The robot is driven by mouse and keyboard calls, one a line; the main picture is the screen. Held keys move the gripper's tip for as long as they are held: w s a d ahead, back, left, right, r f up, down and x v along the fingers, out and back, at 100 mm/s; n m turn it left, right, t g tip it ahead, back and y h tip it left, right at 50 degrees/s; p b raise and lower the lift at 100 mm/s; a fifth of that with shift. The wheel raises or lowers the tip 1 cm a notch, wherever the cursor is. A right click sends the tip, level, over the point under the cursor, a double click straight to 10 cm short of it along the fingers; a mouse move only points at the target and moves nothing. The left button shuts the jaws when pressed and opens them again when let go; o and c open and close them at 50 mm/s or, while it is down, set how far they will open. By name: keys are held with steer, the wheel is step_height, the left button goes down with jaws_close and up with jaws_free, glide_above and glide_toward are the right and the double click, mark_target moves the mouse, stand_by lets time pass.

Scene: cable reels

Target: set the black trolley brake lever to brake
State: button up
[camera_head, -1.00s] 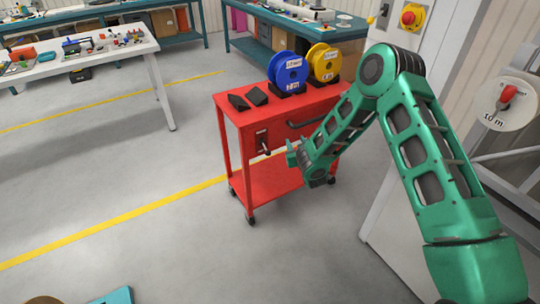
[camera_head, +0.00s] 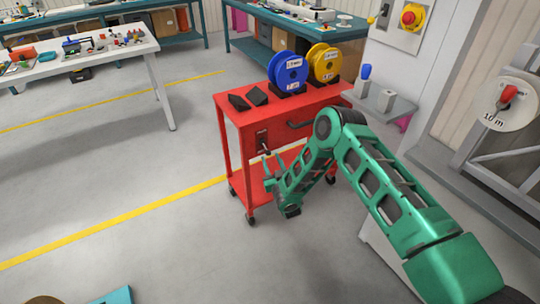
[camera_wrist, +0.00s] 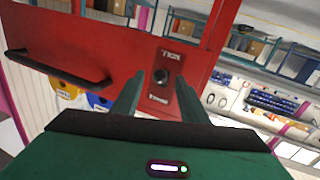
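The red trolley (camera_head: 284,112) stands in the middle of the head view. Its black brake lever (camera_head: 264,146) is on a small dark plate on the trolley's front panel; its handle appears to point down. In the wrist view the plate carries a dark round knob (camera_wrist: 162,76), with small labels above and below that I cannot read surely. My gripper (camera_head: 271,166) is just in front of and below the lever in the head view. In the wrist view my gripper (camera_wrist: 161,84) is open, its two fingers on either side of the plate. I cannot tell whether they touch the lever.
A black bar handle (camera_wrist: 60,68) is on the same panel, left of the plate in the wrist view. Blue (camera_head: 288,72) and yellow (camera_head: 325,64) reels stand on the trolley top with black wedges (camera_head: 257,96). The floor left of the trolley is clear.

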mark_target(268, 152)
steer(key=shift+x, duration=2.6)
steer(key=shift+c, duration=0.6)
